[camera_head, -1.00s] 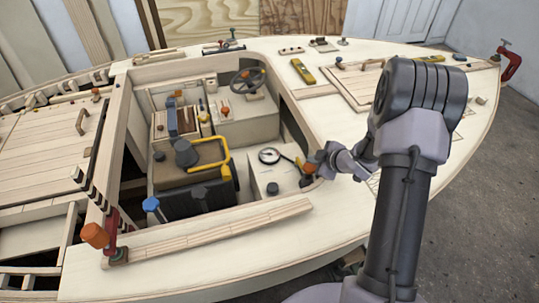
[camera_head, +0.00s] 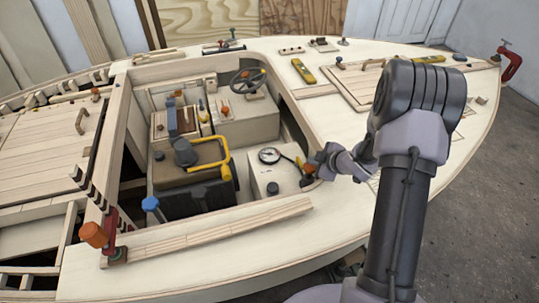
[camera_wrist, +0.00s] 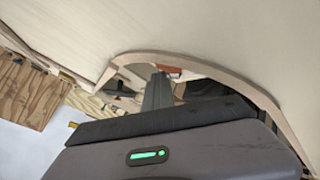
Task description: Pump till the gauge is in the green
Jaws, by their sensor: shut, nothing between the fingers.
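The round gauge (camera_head: 269,155) has a white face and a dark rim, and sits on top of a pale box (camera_head: 262,178) in the boat's cockpit. Its needle and any green band are too small to read. An orange knob (camera_head: 309,169) stands at the right of this box, with a yellow piece just left of it; I cannot tell which part is the pump. My gripper (camera_head: 318,163) is at the cockpit's right edge, by the orange knob, and is shut. In the wrist view its dark fingers (camera_wrist: 157,94) point into the cockpit opening, with an orange-red thing beyond them.
A black cap (camera_head: 272,188) sits on the box's front. A yellow-railed seat-like unit (camera_head: 190,172) is to the left. A curved wooden coaming borders the opening. A steering wheel (camera_head: 247,80) is farther back. The deck in front is mostly clear.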

